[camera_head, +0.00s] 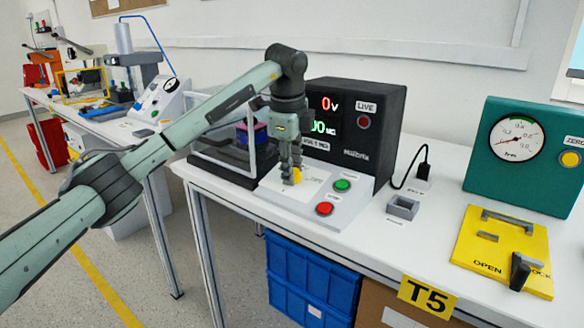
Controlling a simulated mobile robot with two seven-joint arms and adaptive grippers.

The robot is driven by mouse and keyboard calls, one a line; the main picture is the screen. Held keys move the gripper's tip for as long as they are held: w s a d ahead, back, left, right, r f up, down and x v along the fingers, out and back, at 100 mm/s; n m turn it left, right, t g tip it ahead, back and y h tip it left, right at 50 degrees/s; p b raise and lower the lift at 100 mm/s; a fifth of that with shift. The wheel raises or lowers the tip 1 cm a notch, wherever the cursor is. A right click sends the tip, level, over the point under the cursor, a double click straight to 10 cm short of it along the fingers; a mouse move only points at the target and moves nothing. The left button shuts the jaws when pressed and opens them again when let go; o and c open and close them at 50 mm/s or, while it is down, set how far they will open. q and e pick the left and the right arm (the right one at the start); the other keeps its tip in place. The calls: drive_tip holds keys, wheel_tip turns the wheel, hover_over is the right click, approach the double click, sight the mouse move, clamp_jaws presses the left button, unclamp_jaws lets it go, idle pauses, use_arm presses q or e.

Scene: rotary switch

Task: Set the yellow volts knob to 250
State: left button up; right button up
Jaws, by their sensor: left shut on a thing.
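The yellow volts knob (297,176) sits on the white sloped panel (290,200) of a black tester (372,150). My left gripper (291,177) comes down from above and is shut on the knob, hiding most of it. The knob's pointer and scale marks are too covered and small to read. The tester's display (331,104) shows a red 0 V, with a green reading below it partly hidden by my gripper. My right gripper is not in view.
A green button (342,185) and a red button (324,209) sit right of the knob. A clear-lidded box (225,160) stands to the left. A small grey tray (403,207), a yellow lock plate (505,245) and a green gauge box (535,150) stand to the right.

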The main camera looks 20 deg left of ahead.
use_arm(q)
drive_tip(key=o, duration=1.1)
drive_tip(key=shift+o, duration=0.3)
drive_tip(key=shift+r, duration=0.1)
drive_tip(key=v, duration=1.2)
